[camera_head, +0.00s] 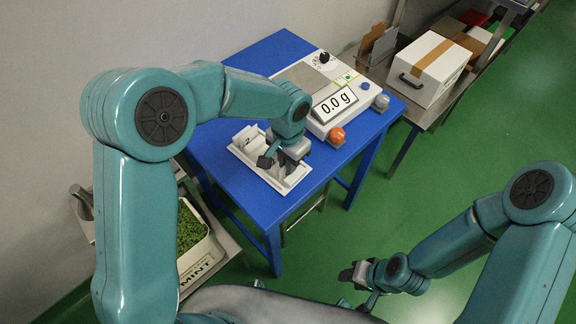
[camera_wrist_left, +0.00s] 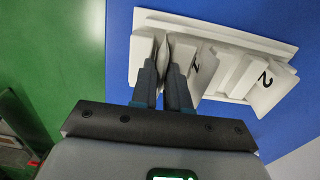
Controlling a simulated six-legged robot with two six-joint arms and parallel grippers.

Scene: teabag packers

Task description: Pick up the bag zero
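A white tray (camera_wrist_left: 213,31) with slots stands on the blue table; in the head view its white rim (camera_head: 286,187) shows below the scale. In the left wrist view a white bag (camera_wrist_left: 162,52) stands in the end slot, seen edge-on, its number hidden; it is in the place of bag zero beside bag 1 (camera_wrist_left: 203,72) and bag 2 (camera_wrist_left: 268,84). My left gripper (camera_wrist_left: 163,70) is over the tray, its two fingers close together on both sides of the edge-on bag. My right gripper (camera_head: 352,283) hangs away from the table, small and dark, apparently empty.
A scale (camera_head: 322,92) reading 0.0 g stands behind the tray on the blue table (camera_head: 262,52). A white box (camera_head: 428,68) sits on a rack at the right. A mint crate (camera_head: 205,262) is at the lower left. Green floor is clear at the right.

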